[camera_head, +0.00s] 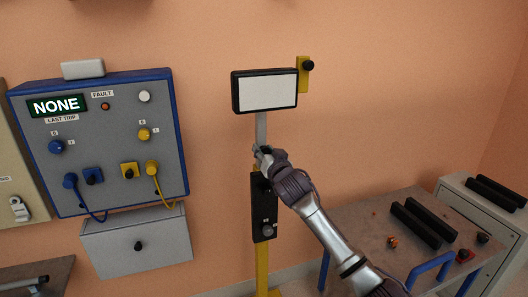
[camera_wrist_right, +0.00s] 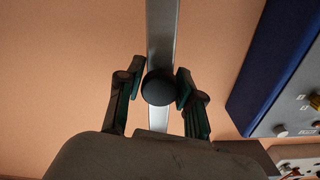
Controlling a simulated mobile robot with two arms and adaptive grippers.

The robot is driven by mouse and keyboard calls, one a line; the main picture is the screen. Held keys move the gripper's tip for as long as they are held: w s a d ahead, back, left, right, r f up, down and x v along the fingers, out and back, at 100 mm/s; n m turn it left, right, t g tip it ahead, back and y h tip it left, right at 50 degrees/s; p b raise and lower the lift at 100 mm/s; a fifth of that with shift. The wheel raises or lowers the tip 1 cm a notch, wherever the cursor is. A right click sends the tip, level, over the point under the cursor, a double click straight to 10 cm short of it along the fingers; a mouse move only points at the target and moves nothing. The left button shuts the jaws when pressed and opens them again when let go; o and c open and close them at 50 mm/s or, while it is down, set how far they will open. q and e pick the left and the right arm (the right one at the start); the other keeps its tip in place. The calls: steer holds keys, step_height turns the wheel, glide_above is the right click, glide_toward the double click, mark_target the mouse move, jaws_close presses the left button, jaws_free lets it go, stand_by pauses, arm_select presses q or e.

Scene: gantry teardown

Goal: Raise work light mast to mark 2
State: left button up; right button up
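The work light (camera_head: 268,91) has a black frame and a pale panel, and sits atop a silver mast (camera_head: 261,128). The mast runs down towards a black housing (camera_head: 264,211) with a grey knob (camera_head: 268,231), on a yellow post (camera_head: 262,262). My right gripper (camera_head: 262,152) is at the mast between light and housing. In the right wrist view its fingers (camera_wrist_right: 160,68) close in on both sides of a dark round knob (camera_wrist_right: 158,88) in front of the silver mast (camera_wrist_right: 162,30). Finger contact looks close. I cannot read any height marks. My left gripper is out of view.
A yellow bracket with a black knob (camera_head: 304,75) is on the wall beside the light. A blue-edged control panel (camera_head: 110,150) reading NONE is at left, above a grey drawer box (camera_head: 138,243). A grey table (camera_head: 350,222) with black bars (camera_head: 417,224) stands at right.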

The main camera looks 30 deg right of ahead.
mark_target(264, 109)
jaws_close()
step_height(264, 109, up, 13)
steer(key=p, duration=1.1)
steer(key=shift+r, duration=0.15)
steer(key=o, duration=0.7)
jaws_free()
steer(key=v, duration=1.2)
